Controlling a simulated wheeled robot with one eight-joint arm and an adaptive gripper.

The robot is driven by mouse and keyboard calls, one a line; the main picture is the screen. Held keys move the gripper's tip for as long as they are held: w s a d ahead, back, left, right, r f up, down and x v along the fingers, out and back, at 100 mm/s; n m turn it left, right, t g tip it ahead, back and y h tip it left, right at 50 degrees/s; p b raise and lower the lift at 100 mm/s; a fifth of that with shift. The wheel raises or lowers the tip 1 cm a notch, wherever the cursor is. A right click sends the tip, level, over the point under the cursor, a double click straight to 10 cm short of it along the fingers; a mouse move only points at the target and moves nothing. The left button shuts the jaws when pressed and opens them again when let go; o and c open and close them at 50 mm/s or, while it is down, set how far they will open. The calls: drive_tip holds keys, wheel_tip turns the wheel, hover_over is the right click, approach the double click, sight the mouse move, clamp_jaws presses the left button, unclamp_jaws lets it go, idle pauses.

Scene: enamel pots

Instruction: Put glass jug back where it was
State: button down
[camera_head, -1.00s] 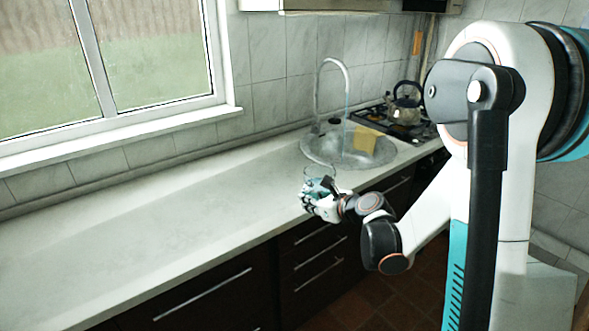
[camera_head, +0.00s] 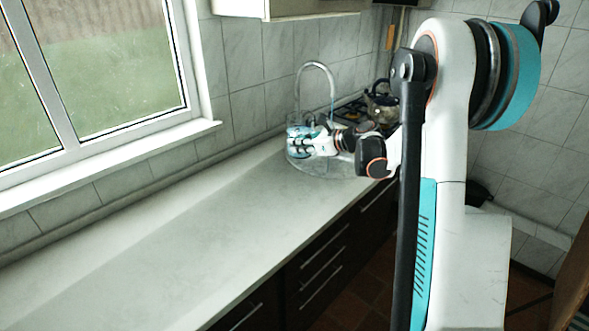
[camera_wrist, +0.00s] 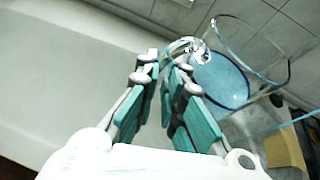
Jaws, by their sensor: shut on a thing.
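The clear glass jug (camera_wrist: 222,78) is at the upper right of the wrist view, tilted in the picture, with a bluish round bottom. Its handle sits between the fingertips of my gripper (camera_wrist: 167,62), which is shut on it. In the head view my gripper (camera_head: 304,141) is by the sink, near the foot of the tap.
A curved tap (camera_head: 331,78) rises behind. A kettle (camera_head: 383,107) stands on the hob to the right. The long counter (camera_head: 190,220) at left is clear.

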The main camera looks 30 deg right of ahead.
wheel_tip(320, 180, down, 19)
drive_tip(key=b, duration=0.5)
idle(0.4)
drive_tip(key=c, duration=1.7)
unclamp_jaws()
drive_tip(key=p+v, duration=0.2)
drive_tip(key=v, duration=1)
drive_tip(key=shift+s, duration=0.1)
